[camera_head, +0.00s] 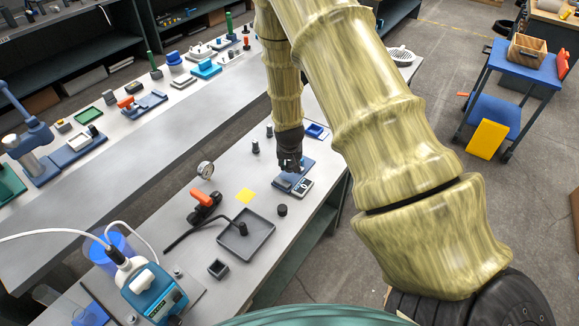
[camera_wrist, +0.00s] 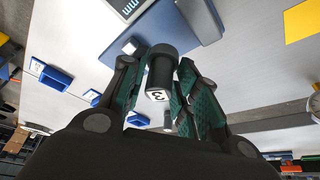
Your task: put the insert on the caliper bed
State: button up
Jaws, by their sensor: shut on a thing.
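My gripper (camera_head: 289,166) is at the caliper at the far right of the bench in the head view. In the wrist view my gripper (camera_wrist: 165,100) is shut on the insert (camera_wrist: 161,72), a dark cylinder with a white end marked 3. The insert is hidden by the gripper in the head view. The caliper bed (camera_head: 308,164) is a blue plate with a grey display (camera_head: 303,187) at its near end. The display also shows at the top of the wrist view (camera_wrist: 126,8). I cannot tell whether the insert touches the bed.
A dark round piece (camera_head: 282,210) stands near the caliper; others (camera_head: 255,147) are behind it. A blue bin (camera_head: 317,131) is beyond the bed.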

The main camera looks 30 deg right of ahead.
aim_at(290, 168)
jog(key=shift+s+f+p, duration=0.2)
jog(key=shift+f+p, duration=0.2)
jog(key=shift+f, duration=0.15)
jog(key=shift+w+f+p, duration=0.1)
jog(key=shift+f+p, duration=0.25)
jog(key=shift+f, duration=0.7)
jog(key=shift+f, duration=0.15)
jog(key=o, duration=0.7)
jog(key=shift+o, duration=0.2)
jog(key=shift+r, duration=0.3)
jog(key=b+v, duration=0.3)
jog(key=v, duration=0.8)
jog(key=shift+s+a+r, duration=0.2)
jog(key=shift+s+r, duration=0.05)
jog(key=shift+r, duration=0.05)
